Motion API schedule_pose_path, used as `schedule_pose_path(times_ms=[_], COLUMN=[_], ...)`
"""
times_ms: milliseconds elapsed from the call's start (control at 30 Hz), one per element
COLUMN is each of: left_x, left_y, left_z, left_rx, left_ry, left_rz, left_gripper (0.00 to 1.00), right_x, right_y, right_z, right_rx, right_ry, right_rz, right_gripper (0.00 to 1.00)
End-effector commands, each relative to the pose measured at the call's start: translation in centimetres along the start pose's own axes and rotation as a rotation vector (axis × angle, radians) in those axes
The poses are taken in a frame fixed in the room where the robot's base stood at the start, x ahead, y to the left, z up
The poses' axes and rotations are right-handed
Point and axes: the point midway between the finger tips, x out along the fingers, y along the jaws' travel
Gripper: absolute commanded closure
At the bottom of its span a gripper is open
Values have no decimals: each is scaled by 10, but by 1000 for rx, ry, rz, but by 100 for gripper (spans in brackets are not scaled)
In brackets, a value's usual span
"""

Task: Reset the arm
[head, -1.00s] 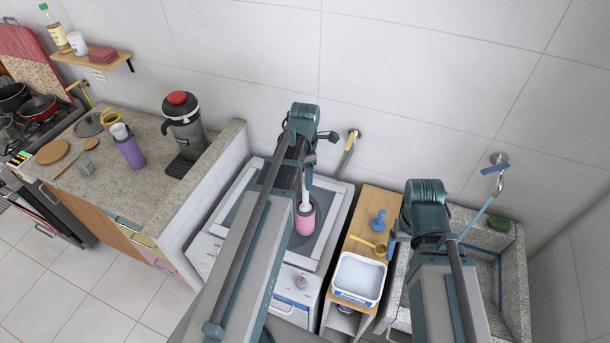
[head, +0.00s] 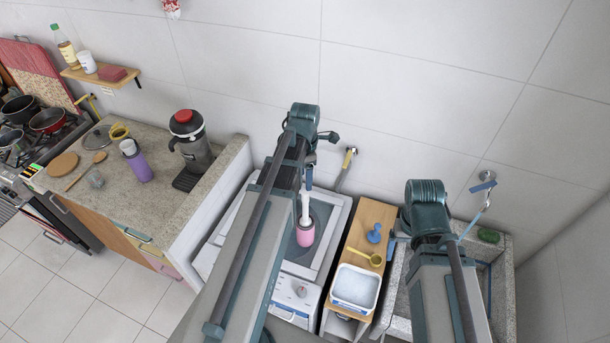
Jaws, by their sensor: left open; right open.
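My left arm reaches in over the white washing machine (head: 325,250). My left gripper (head: 311,160) points down near the arm's far end, partly hidden by the arm. It is open and appears empty. My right arm reaches in over the stone sink (head: 508,290). My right gripper (head: 391,243) is mostly hidden behind its own arm, beside the wooden shelf unit (head: 372,215). It is open, and I see nothing held in it.
A tiled wall stands behind.

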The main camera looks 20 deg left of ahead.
Motion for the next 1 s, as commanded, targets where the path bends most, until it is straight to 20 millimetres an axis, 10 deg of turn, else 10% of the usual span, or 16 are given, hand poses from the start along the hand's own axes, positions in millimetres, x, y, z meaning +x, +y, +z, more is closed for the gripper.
schedule_pose_path(times_ms=[533, 1000], left_x=[22, 156], left_y=[-17, -148], left_z=[9, 55], left_rx=[157, 1561], left_ry=[6, 67], left_rz=[-1, -33], left_gripper=[35, 35], right_x=[22, 155], right_y=[-2, -14], right_z=[-1, -10], right_rx=[-3, -26], right_ry=[0, 3], right_rz=[1, 4], right_gripper=[18, 18])
